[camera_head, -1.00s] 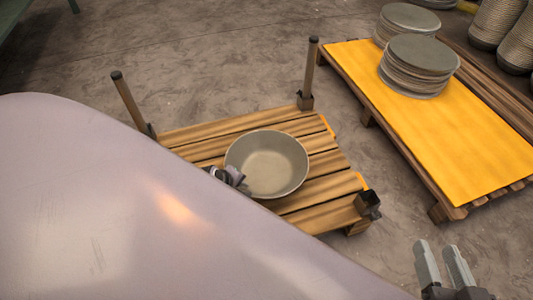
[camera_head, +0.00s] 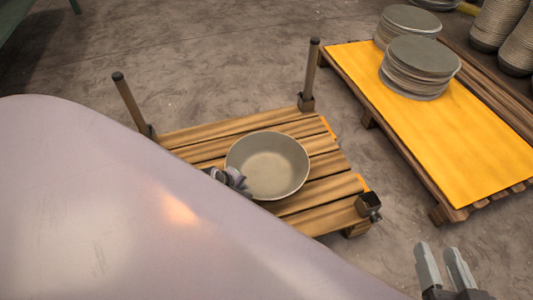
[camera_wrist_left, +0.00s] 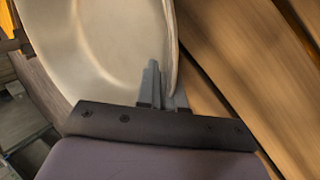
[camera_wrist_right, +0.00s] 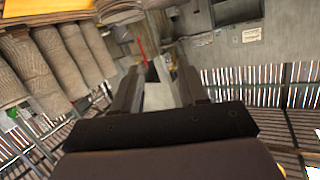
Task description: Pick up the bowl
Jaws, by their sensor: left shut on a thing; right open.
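A grey-beige metal bowl (camera_head: 268,165) is upright at the wooden slatted pallet (camera_head: 325,190) in the head view; I cannot tell whether it touches the slats. My left gripper (camera_head: 236,180) is at the bowl's left rim, partly hidden by my large pale arm link. In the left wrist view, the left fingers (camera_wrist_left: 165,85) are shut on the bowl's wall (camera_wrist_left: 110,45), one finger inside and one outside. My right gripper (camera_head: 444,262) is open and empty at the lower right of the head view. Its spread fingers (camera_wrist_right: 158,90) also show in the right wrist view.
Dark posts (camera_head: 309,75) stand at the pallet's corners, with an empty socket (camera_head: 368,203) at the front right. A second pallet with a yellow sheet (camera_head: 440,130) holds stacked discs (camera_head: 418,68). Bare concrete floor (camera_head: 225,55) lies around.

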